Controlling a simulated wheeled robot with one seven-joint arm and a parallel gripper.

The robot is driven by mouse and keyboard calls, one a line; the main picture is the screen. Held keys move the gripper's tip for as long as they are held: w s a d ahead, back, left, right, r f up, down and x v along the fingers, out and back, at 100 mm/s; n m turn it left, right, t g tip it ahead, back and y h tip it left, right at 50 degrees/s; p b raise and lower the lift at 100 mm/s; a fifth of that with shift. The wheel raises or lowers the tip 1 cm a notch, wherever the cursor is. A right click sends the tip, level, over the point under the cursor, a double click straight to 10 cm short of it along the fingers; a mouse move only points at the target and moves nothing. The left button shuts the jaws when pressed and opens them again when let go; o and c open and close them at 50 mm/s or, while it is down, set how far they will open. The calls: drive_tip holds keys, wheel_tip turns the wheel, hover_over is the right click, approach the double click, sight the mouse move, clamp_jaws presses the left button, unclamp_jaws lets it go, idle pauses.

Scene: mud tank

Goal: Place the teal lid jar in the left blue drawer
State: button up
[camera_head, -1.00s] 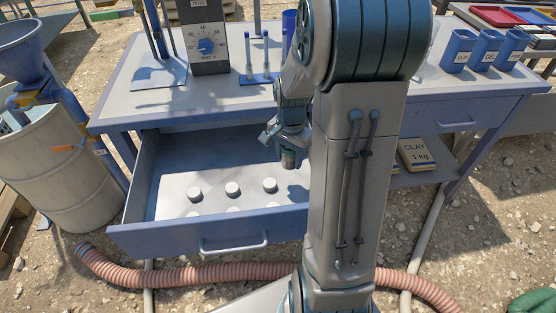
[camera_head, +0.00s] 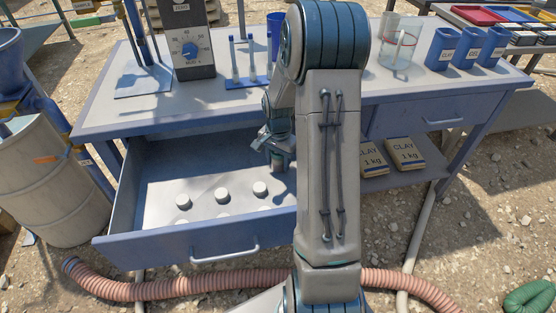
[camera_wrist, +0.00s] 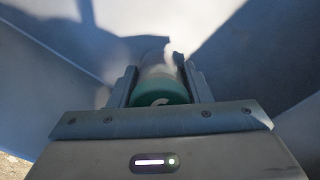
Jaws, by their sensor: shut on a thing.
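The left blue drawer (camera_head: 190,245) is pulled open under the table, with several small white round knobs on its pale floor. My gripper (camera_head: 277,160) is over the right part of this drawer, partly hidden by my arm. In the wrist view my gripper (camera_wrist: 160,88) is shut on the teal lid jar (camera_wrist: 160,92), its teal lid toward the camera and its clear body between the fingers. The drawer's pale floor and blue walls show around it. I cannot tell whether the jar touches the drawer floor.
A right drawer (camera_head: 440,118) is shut. Clay bags (camera_head: 404,153) lie on the shelf below. A grey meter box (camera_head: 188,45), a blue tube rack (camera_head: 248,80), a glass beaker (camera_head: 398,58) and blue cups (camera_head: 442,48) stand on the table. A pink hose (camera_head: 180,284) crosses the ground in front.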

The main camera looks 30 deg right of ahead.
drive_tip(key=shift+f, duration=0.1)
drive_tip(key=o, duration=1.1)
drive_tip(key=shift+c, duration=0.2)
wheel_tip(320, 180, up, 12)
drive_tip(key=shift+r+p, duration=0.2)
drive_tip(key=shift+p, duration=0.85)
drive_tip(key=s+a+r+n, duration=0.2)
drive_tip(key=s+a+n, duration=0.2)
drive_tip(key=s, duration=0.2)
drive_tip(key=s+a+r+n+t, duration=0.1)
drive_tip(key=s+a+r+n, duration=0.2)
drive_tip(key=s, duration=0.4)
drive_tip(key=s+a+r+n, duration=0.2)
drive_tip(key=s+a+n, duration=0.3)
drive_tip(key=s+a, duration=0.1)
drive_tip(key=shift+s+a+r+t, duration=0.1)
drive_tip(key=shift+s+a+t, duration=0.1)
drive_tip(key=shift+a, duration=0.2)
drive_tip(key=shift+s+a+r+t, duration=0.1)
drive_tip(key=shift+a+t, duration=0.1)
drive_tip(key=shift+a, duration=0.15)
